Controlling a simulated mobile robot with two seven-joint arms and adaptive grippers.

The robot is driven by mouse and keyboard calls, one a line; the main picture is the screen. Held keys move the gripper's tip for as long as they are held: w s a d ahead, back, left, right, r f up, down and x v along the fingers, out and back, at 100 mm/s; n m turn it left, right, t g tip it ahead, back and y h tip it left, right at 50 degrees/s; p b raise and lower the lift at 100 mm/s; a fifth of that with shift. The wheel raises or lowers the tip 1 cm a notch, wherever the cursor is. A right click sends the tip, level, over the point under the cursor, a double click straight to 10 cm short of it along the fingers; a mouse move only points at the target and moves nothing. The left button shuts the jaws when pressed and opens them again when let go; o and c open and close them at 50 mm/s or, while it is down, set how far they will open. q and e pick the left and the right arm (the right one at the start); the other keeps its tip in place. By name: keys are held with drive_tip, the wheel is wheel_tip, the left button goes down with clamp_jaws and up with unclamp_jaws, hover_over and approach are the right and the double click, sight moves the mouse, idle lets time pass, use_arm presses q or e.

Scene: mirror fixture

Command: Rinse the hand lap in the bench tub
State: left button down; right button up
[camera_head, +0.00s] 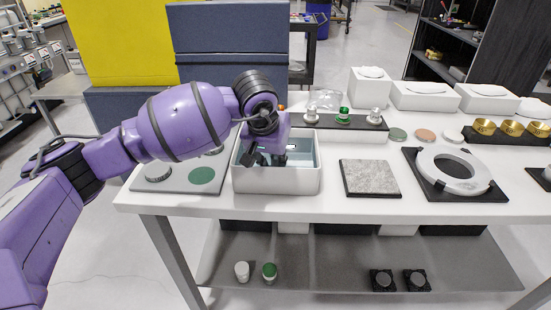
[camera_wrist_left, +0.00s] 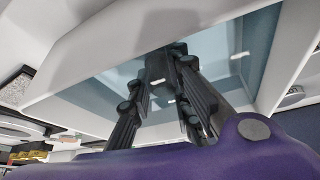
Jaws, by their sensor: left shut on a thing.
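The bench tub (camera_head: 277,181) is a white, open box with a blue-grey interior, near the left end of the white bench; its pale wall also shows in the left wrist view (camera_wrist_left: 90,60). My left gripper (camera_head: 264,158) reaches down into the tub from above, its dark fingers below the rim level. In the left wrist view the gripper (camera_wrist_left: 160,80) is shut on a small dark thing, which I take to be the hand lap; the fingers mostly hide it. I cannot tell whether it touches the tub floor. My right gripper is not in view.
A grey mat (camera_head: 172,180) with round discs lies left of the tub. A grey stone plate (camera_head: 369,178) and a white ring on a black base (camera_head: 447,170) lie to the right. A dark rack (camera_head: 340,122) with knobs stands behind. Bare bench separates the tub and plate.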

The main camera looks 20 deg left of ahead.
sight(275, 158)
use_arm(q)
wheel_tip(275, 158, up, 3)
drive_tip(key=shift+w+f+p, duration=0.1)
drive_tip(key=shift+f+p, duration=0.05)
drive_tip(key=shift+p, duration=0.35)
drive_tip(key=shift+r+p, duration=0.85)
drive_tip(key=shift+r, duration=1.25)
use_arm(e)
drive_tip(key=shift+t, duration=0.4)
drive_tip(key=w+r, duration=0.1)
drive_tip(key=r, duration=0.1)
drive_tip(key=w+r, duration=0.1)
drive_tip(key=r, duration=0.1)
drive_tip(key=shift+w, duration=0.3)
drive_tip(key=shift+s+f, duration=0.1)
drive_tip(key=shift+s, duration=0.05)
use_arm(q)
wheel_tip(275, 158, up, 8)
drive_tip(key=p, duration=0.2)
drive_tip(key=s+d+f+p, duration=0.25)
drive_tip(key=s+p, duration=0.25)
drive_tip(key=s, duration=1.2)
wheel_tip(275, 158, up, 7)
drive_tip(key=p, duration=0.1)
drive_tip(key=shift+p, duration=0.3)
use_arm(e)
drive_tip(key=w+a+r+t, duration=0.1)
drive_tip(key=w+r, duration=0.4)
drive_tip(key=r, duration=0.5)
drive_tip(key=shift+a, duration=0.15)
